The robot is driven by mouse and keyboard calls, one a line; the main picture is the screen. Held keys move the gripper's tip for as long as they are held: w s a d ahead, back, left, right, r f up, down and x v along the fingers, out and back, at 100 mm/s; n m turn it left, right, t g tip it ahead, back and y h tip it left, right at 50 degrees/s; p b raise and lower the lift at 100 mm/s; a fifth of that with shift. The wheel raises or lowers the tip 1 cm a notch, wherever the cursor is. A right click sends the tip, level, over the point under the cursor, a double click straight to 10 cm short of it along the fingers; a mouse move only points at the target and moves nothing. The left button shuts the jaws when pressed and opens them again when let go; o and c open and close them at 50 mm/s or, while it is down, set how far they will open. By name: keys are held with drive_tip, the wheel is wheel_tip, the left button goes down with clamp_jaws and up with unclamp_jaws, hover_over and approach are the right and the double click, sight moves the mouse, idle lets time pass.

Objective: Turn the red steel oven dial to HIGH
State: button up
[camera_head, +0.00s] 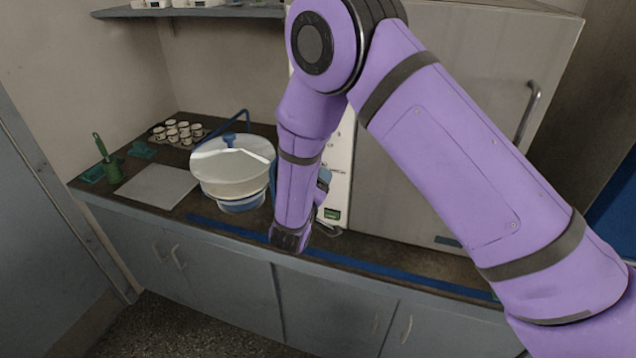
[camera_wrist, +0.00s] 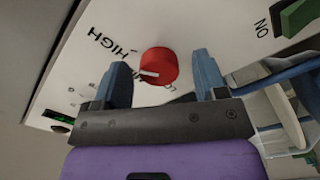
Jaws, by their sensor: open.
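The red dial (camera_wrist: 158,66) sits on a white control panel (camera_wrist: 185,25) in the wrist view. Its white pointer mark is on its left side, in the picture, toward a partly hidden label beside my left finger. The word HIGH (camera_wrist: 108,42) is up and left of the dial. Part of a label starting with LO shows at the dial's lower right. My gripper (camera_wrist: 160,72) is open, with one blue finger on each side of the dial. Gaps show between fingers and dial. In the head view my arm hides the dial.
A green switch (camera_wrist: 298,17) marked NO or ON is at the wrist view's upper right. The large grey oven (camera_head: 425,130) has a door handle (camera_head: 528,110). A round white-lidded vessel (camera_head: 232,165), a pale board (camera_head: 157,186) and several small cups (camera_head: 178,132) stand on the counter.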

drive_tip(key=v, duration=1)
drive_tip(key=shift+s, duration=0.15)
drive_tip(key=s+d+r+m+g+h, duration=0.25)
drive_tip(key=d+r+g, duration=0.35)
drive_tip(key=d+r, duration=0.5)
drive_tip(key=s+d+r+m+g+h, duration=0.1)
drive_tip(key=d+r+m+g+h, duration=0.4)
drive_tip(key=d+r, duration=0.6)
drive_tip(key=s+d+r+y, duration=0.3)
drive_tip(key=s+y, duration=0.1)
drive_tip(key=s, duration=0.3)
drive_tip(key=s+d+r+y, duration=0.3)
drive_tip(key=s+d+y, duration=0.1)
drive_tip(key=s, duration=0.3)
drive_tip(key=s+d+r+y, duration=0.3)
drive_tip(key=s+r+y, duration=0.1)
drive_tip(key=s, duration=0.3)
drive_tip(key=shift+d+g+y, duration=0.3)
drive_tip(key=shift+y, duration=0.55)
